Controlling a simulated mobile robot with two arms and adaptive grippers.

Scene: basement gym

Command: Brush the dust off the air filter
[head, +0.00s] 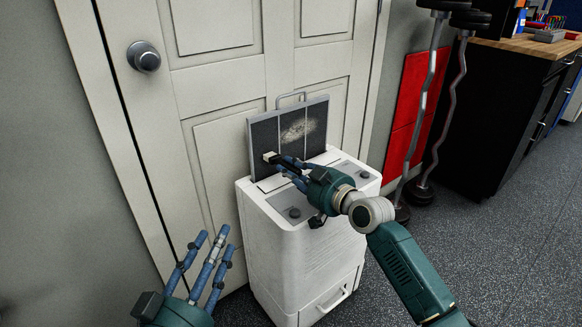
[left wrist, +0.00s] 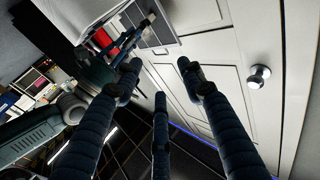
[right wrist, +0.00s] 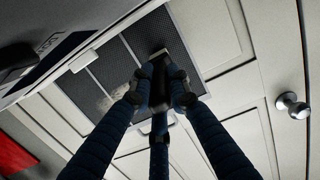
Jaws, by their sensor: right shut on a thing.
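The air filter (head: 265,135) stands upright out of the top of a white appliance (head: 272,248); its dark mesh has three panels in a light frame. A pale dust patch (head: 300,129) lies across its middle and right panels, and the left panel looks dark. My right gripper (head: 281,162) is shut on a small dark-handled brush with a pale head (head: 269,156), at the lower left panel. In the right wrist view the brush (right wrist: 160,75) overlaps the filter mesh (right wrist: 186,42); I cannot tell whether it touches. My left gripper (head: 208,240) is open and empty, left of the appliance.
A white door (head: 215,85) with a round knob (head: 144,57) is close behind the filter. Curl bars (head: 422,110) and red panels (head: 405,105) stand to the right. A dark cabinet with a wooden top (head: 525,44) is farther right. Speckled floor (head: 500,240) is open at front right.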

